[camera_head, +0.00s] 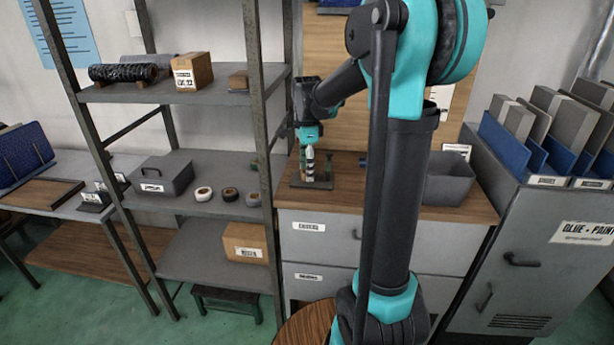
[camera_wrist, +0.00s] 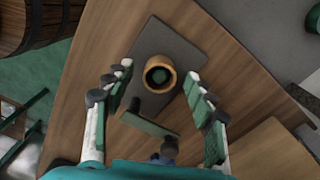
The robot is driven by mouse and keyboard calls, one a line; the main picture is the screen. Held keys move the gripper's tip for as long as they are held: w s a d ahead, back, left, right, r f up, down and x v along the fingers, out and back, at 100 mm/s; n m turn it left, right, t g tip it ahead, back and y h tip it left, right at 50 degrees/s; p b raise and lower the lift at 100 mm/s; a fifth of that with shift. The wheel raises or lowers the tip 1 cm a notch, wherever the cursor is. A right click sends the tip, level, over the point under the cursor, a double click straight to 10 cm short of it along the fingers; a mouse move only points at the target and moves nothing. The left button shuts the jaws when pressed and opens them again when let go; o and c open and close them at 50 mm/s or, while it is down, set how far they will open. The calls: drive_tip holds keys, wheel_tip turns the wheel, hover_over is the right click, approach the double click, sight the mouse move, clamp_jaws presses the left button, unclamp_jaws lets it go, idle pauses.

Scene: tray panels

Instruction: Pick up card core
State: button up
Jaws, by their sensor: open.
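The card core (camera_wrist: 149,84) shows in the wrist view as a short brown ring seen from above, with a dark inside and a green spot at its centre. It stands on a dark rectangular plate (camera_wrist: 185,50) on the wooden top. My gripper (camera_wrist: 158,74) is open, with one finger to each side of the core and a gap on both sides. In the head view my gripper (camera_head: 310,152) points down over the same dark plate (camera_head: 312,185). The core cannot be made out clearly there behind the fingers.
A green panel (camera_wrist: 148,124) and a dark knob lie close below the core in the wrist view. A grey bin (camera_head: 447,180) stands right on the wooden counter (camera_head: 400,200). A metal shelf rack (camera_head: 200,92) stands left, close to my gripper.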

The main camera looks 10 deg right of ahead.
drive_tip(key=shift+f, duration=0.5)
drive_tip(key=c, duration=0.9)
drive_tip(key=shift+o, duration=0.2)
drive_tip(key=shift+r, duration=0.1)
